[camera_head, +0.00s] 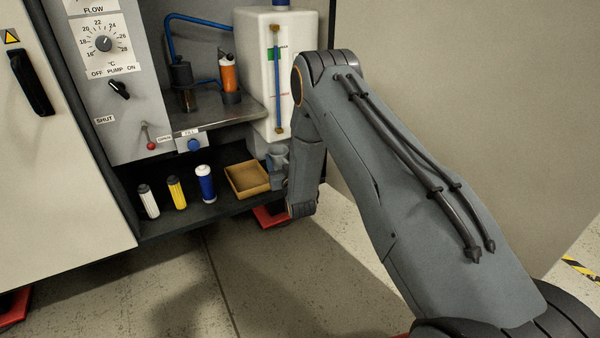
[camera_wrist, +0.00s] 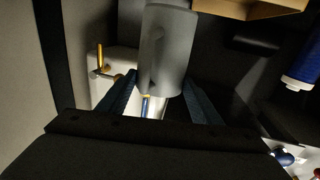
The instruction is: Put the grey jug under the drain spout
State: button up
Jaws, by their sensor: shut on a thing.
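The grey jug (camera_wrist: 168,48) is between the two fingers of my gripper (camera_wrist: 160,78) in the wrist view, and the gripper is shut on it. In the head view the jug (camera_head: 277,155) shows only in part, at the right end of the dark lower shelf, below the white tank. My gripper (camera_head: 278,181) is there too, mostly hidden by my own arm. I cannot tell whether the jug touches the shelf. The drain spout cannot be made out for certain; a small lever with a red knob (camera_head: 151,145) sits on the panel by a label.
A tan open tray (camera_head: 247,178) lies just left of the jug. A blue-and-white cylinder (camera_head: 206,183), a yellow one (camera_head: 177,192) and a white one (camera_head: 148,201) stand further left. The white tank (camera_head: 256,75) has a brass-ended sight tube (camera_head: 277,85). A side wall (camera_head: 370,150) closes the right.

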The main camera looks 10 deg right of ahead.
jog(key=w+d+b, duration=0.2)
jog(key=d, duration=0.6)
notch_tip(320, 180, down, 7)
jog(key=b, duration=0.4)
jog(key=shift+w, duration=0.2)
jog(key=shift+f, duration=0.1)
jog(key=o, duration=1.2)
